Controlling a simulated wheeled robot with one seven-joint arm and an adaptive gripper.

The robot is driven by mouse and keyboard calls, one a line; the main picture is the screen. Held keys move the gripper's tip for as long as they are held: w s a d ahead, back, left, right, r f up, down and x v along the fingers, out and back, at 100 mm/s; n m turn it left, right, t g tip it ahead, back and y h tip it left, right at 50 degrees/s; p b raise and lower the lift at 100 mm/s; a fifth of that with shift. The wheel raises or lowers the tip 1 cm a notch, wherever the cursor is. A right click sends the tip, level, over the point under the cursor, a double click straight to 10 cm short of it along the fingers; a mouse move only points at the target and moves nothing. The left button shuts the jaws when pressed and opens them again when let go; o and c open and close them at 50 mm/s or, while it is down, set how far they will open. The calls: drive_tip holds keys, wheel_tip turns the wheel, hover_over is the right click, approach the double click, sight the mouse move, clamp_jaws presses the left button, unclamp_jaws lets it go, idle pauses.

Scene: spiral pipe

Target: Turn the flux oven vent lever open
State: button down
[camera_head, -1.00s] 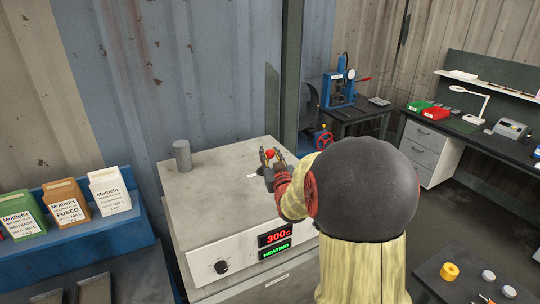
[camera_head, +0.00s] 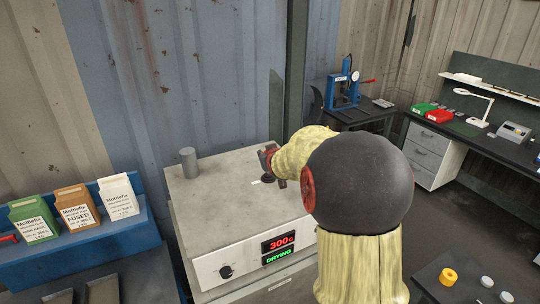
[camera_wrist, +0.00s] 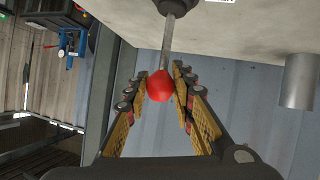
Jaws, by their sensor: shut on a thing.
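The flux oven (camera_head: 225,215) is a pale box whose front display (camera_head: 278,247) reads 300c and DRYING. Its vent lever is a thin metal rod with a red knob (camera_wrist: 160,85), which runs to a dark round pivot in the wrist view. My gripper (camera_head: 267,160) is above the oven top, near its back right, pointing left. In the wrist view, my gripper's fingers (camera_wrist: 160,72) are on both sides of the red knob, shut on it. In the head view I cannot clearly tell the knob from the red parts of my gripper.
A grey vent pipe (camera_head: 188,162) stands at the oven's back left. Flux boxes (camera_head: 75,207) sit on a blue rack (camera_head: 85,245) at left. A dark post (camera_head: 296,70) rises behind the oven. A bench with a blue press (camera_head: 343,90) is behind right.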

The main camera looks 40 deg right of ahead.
drive_tip(key=shift+w+d+g, duration=0.1)
drive_tip(key=shift+w+g, duration=0.2)
drive_tip(key=shift+w, duration=0.05)
drive_tip(key=shift+w+d+f+g+y+b, duration=0.15)
drive_tip(key=shift+w+g+y+b, duration=0.25)
drive_tip(key=shift+w+g+b, duration=0.25)
idle(0.3)
drive_tip(key=shift+w+d+f+g+b, duration=0.2)
drive_tip(key=shift+w+g+b, duration=0.15)
drive_tip(key=shift+w+g, duration=0.25)
drive_tip(key=shift+w, duration=0.1)
drive_tip(key=shift+w+f, duration=0.1)
drive_tip(key=shift+w, duration=0.15)
drive_tip(key=c, duration=1.5)
unclamp_jaws()
